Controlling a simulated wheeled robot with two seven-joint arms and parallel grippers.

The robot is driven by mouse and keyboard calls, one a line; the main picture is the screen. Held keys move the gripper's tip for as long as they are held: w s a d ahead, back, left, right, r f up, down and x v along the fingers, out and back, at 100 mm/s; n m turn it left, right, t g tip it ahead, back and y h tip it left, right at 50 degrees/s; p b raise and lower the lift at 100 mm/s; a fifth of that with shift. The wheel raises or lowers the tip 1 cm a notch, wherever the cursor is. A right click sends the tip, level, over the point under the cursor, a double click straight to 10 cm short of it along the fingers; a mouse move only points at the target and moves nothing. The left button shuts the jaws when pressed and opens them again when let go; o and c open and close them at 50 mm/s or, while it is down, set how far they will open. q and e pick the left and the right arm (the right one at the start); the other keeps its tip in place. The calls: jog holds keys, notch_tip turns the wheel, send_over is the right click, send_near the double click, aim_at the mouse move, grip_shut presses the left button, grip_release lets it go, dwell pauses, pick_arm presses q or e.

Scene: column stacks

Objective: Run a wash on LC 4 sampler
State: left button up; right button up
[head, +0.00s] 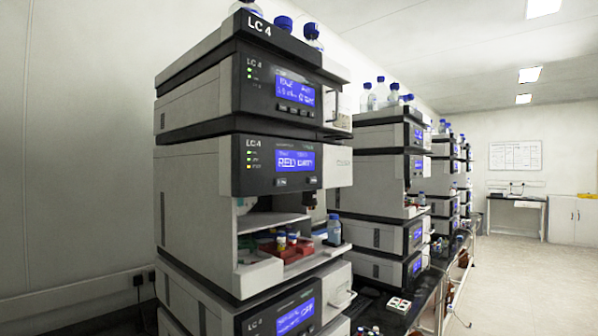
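The LC 4 stack (240,170) stands close in the middle of the head view, labelled LC 4 on its top tray and modules. The sampler part has a lit blue display (296,158) with blurred text, two buttons below it and small status lights at its left. Beneath is an open bay with a red vial rack (291,254) holding several capped vials. A blue-capped bottle (334,230) stands at the bay's right edge. A dark fitting (308,199) hangs above the bay. Neither of my grippers is in view.
Blue-capped bottles (311,31) stand on the stack's top. More similar stacks (390,190) recede behind along the dark bench. A small white tray with coloured spots (399,304) lies on the bench. The floor aisle (520,270) at right is clear, with a white cabinet (572,219) beyond.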

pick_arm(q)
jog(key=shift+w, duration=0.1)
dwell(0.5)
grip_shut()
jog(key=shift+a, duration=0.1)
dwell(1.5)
